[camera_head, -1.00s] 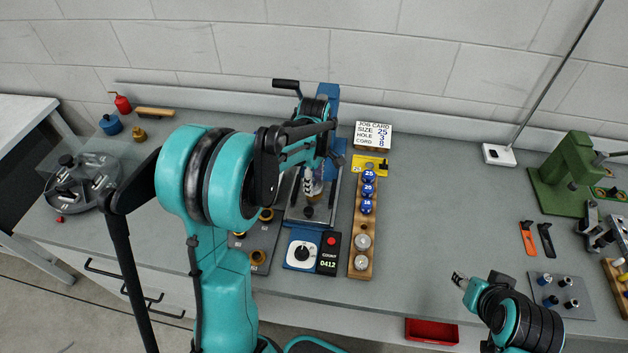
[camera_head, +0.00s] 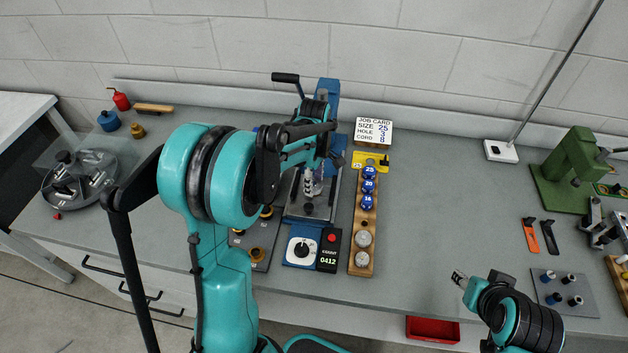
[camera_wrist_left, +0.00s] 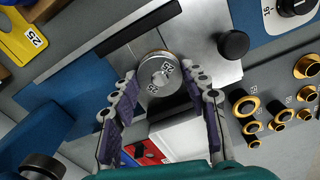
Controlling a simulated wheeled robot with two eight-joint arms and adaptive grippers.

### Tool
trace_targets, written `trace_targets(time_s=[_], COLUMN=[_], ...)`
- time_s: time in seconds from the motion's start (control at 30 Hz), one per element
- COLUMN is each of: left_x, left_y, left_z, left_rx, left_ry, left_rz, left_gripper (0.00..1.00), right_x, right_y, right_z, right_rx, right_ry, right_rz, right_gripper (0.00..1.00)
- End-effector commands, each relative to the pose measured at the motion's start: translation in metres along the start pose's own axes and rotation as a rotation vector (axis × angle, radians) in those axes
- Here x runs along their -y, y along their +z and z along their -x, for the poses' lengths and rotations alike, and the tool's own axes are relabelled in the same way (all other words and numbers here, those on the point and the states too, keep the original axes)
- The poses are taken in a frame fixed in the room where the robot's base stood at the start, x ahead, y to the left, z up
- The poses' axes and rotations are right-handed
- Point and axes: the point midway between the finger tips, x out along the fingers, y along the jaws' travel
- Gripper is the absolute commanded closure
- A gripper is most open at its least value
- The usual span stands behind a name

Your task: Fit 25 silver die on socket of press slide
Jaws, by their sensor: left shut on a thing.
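The silver die (camera_wrist_left: 160,75) is a round metal piece marked 25. My left gripper (camera_wrist_left: 163,82) is shut on it, with one fingertip on each side, in the left wrist view. The die is over the bare metal plate of the blue press (camera_wrist_left: 205,35). The socket of the slide is not clearly visible, and I cannot tell whether the die is seated. In the head view my left gripper (camera_head: 311,184) is in the middle of the press (camera_head: 299,253), partly behind my own arm. My right gripper (camera_head: 460,281) is apart at the lower right; its jaws are too small to read.
A wooden rack (camera_head: 361,232) with blue and silver pieces stands right of the press. A dark plate with brass rings (camera_wrist_left: 262,95) lies on its other side. A black knob (camera_wrist_left: 233,44) is close to the die. The job card (camera_head: 373,132) reads size 25.

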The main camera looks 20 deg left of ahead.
Motion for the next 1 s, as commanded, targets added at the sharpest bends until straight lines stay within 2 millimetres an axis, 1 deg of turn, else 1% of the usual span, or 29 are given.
trace_targets(time_s=[0.23,0.27,0.3,0.33,0.37,0.63,0.73,0.87,1.0], left_x=[0.0,0.0,0.0,0.0,0.0,0.0,0.0,0.0,0.0], left_y=[0.0,0.0,0.0,0.0,0.0,0.0,0.0,0.0,0.0], left_z=[-0.006,-0.006,-0.005,-0.005,-0.005,-0.005,-0.001,0.017,0.048], left_rx=[0.0,0.0,0.0,0.0,0.0,0.0,0.0,0.0,0.0], left_ry=[0.0,0.0,0.0,0.0,0.0,0.0,0.0,0.0,0.0], left_rz=[0.0,0.0,0.0,0.0,0.0,0.0,0.0,0.0,0.0], left_gripper=[1.0,0.53,0.42,0.34,0.31,0.31,0.31,0.31,0.31], right_x=[0.0,0.0,0.0,0.0,0.0,0.0,0.0,0.0,0.0], right_y=[0.003,0.003,0.002,0.002,0.002,0.002,0.002,0.002,0.002], right_z=[-0.004,-0.004,-0.003,-0.003,-0.003,-0.003,-0.003,-0.003,-0.003], right_rx=[0.0,0.0,0.0,0.0,0.0,0.0,0.0,0.0,0.0], right_ry=[0.0,0.0,0.0,0.0,0.0,0.0,0.0,0.0,0.0], right_rz=[0.0,0.0,0.0,0.0,0.0,0.0,0.0,0.0,0.0], right_gripper=[0.6,0.6,0.6,0.6,0.6,0.6,0.6,0.6,0.6])
